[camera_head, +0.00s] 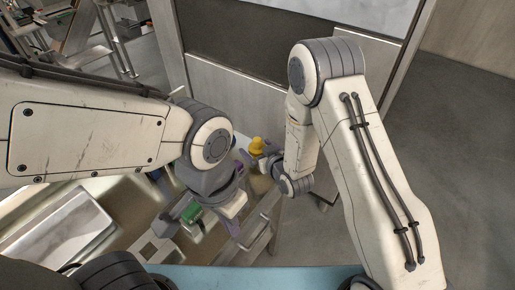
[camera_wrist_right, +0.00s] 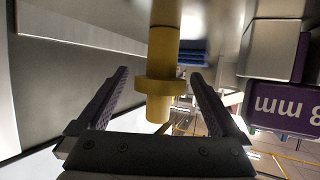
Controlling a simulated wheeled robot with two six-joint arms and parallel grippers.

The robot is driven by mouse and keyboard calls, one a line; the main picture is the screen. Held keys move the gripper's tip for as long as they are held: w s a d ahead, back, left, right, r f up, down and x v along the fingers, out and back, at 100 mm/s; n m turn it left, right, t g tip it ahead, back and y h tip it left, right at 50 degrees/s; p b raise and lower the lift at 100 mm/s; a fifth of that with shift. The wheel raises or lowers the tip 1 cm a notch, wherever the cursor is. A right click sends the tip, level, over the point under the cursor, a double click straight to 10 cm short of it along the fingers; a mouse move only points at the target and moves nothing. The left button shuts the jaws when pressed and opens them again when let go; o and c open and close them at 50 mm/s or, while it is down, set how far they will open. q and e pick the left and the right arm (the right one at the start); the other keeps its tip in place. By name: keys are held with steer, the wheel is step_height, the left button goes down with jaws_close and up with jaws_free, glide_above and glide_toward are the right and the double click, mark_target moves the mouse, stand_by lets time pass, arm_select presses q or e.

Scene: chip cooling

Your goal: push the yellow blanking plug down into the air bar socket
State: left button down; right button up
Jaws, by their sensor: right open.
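The yellow blanking plug (camera_wrist_right: 160,84) stands between the two spread fingers of my right gripper (camera_wrist_right: 160,78) in the right wrist view, with a gap on each side. It has a wide collar and a narrower stem. In the head view the plug (camera_head: 257,146) shows as a small yellow piece beside the right gripper (camera_head: 268,158). My left gripper (camera_head: 234,222) hangs lower, over the bench area, apart from the plug; its jaws are too small to read. I cannot make out the air bar socket.
A green block (camera_head: 191,212) lies near my left gripper. A blue-green surface edge (camera_head: 250,279) runs along the bottom. Grey floor (camera_head: 465,150) is open at right.

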steer(key=c, duration=1.4)
steer(key=shift+r, duration=0.15)
